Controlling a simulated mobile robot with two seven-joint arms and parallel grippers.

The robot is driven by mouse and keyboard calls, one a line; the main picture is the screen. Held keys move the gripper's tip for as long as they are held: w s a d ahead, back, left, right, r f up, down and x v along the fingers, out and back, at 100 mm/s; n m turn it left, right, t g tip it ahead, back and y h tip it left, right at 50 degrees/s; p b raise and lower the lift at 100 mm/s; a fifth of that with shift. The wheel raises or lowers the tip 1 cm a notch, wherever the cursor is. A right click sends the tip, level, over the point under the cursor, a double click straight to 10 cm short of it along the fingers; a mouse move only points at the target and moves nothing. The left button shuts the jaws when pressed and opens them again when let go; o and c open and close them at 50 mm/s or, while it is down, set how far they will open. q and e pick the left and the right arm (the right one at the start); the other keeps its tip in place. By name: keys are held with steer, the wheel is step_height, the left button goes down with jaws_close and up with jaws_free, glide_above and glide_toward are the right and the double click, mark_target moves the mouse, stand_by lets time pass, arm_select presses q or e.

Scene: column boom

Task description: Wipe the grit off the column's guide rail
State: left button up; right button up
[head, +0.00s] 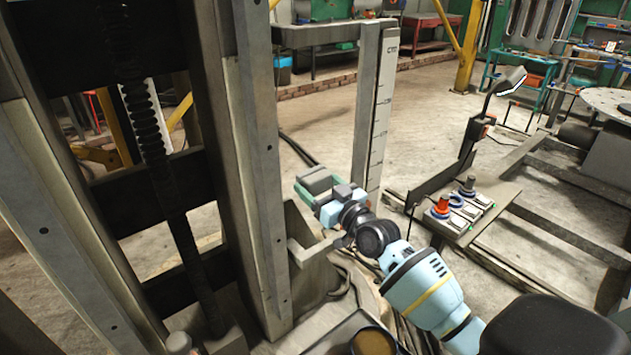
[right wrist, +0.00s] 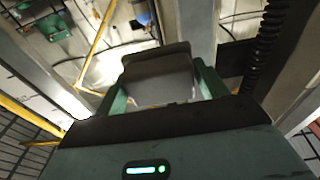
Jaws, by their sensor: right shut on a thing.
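The column's guide rail (head: 258,170) is a tall grey metal upright left of centre in the head view, with bolt holes along it. No grit can be made out on it. My right gripper (head: 316,180) is to the right of the rail, apart from it, beside the thin upright with a scale. In the right wrist view, my right gripper (right wrist: 160,88) has its green fingers on both sides of a grey-brown pad (right wrist: 158,68) and is shut on it. The pad's far side is hidden. My left gripper is not in view.
The scaled upright (head: 379,105) and a bracket (head: 312,250) stand close to my right arm. A control box with a red button (head: 441,207) is at right. A round tin (head: 373,342) sits at the bottom.

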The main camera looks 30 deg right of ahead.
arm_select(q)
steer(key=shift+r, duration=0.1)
arm_select(e)
steer(key=shift+s+d+r+p, duration=0.15)
steer(key=shift+s+p, duration=0.2)
steer(key=shift+s, duration=0.35)
steer(key=shift+s+p, duration=0.3)
steer(key=shift+s, duration=0.45)
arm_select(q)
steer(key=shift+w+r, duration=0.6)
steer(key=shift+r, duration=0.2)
